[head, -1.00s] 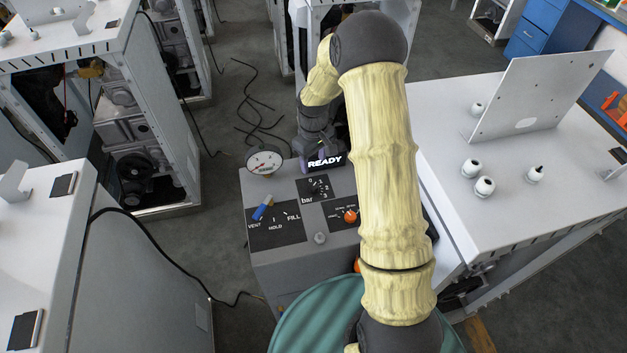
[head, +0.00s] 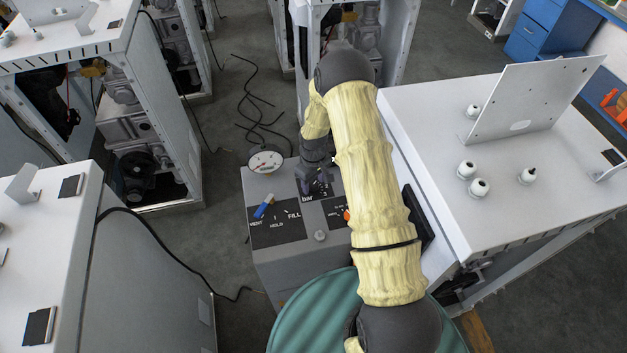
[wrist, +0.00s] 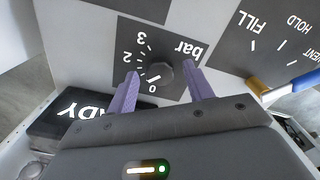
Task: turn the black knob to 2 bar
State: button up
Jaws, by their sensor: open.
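The black knob (wrist: 160,73) sits on a black dial plate (wrist: 170,38) marked 0, 2, 3 and bar in the wrist view. A white mark by the knob lies on the side of the 0. My gripper (wrist: 163,78) is open, with one purple finger on each side of the knob and a gap showing on both sides. The left finger covers part of the scale between 0 and 2. In the head view my gripper (head: 317,181) is over the dial plate and mostly hides the knob.
On the same grey box are a blue-handled lever (head: 264,206) on the VENT/HOLD/FILL plate (head: 278,232), a round gauge (head: 265,161), an orange knob (head: 347,215) partly behind my arm, and a small grey knob (head: 320,236). The READY display (wrist: 75,115) is beside my gripper.

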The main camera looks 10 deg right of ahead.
jog(key=shift+c, duration=0.2)
jog(key=c, duration=0.9)
jog(key=shift+c, duration=0.2)
jog(key=shift+m+b, duration=0.35)
jog(key=shift+m, duration=0.05)
jog(key=m+b, duration=0.3)
jog(key=m, duration=0.1)
jog(key=shift+f, duration=0.1)
jog(key=shift+m+b, duration=0.75)
jog(key=shift+m, duration=1.25)
jog(key=o, duration=1)
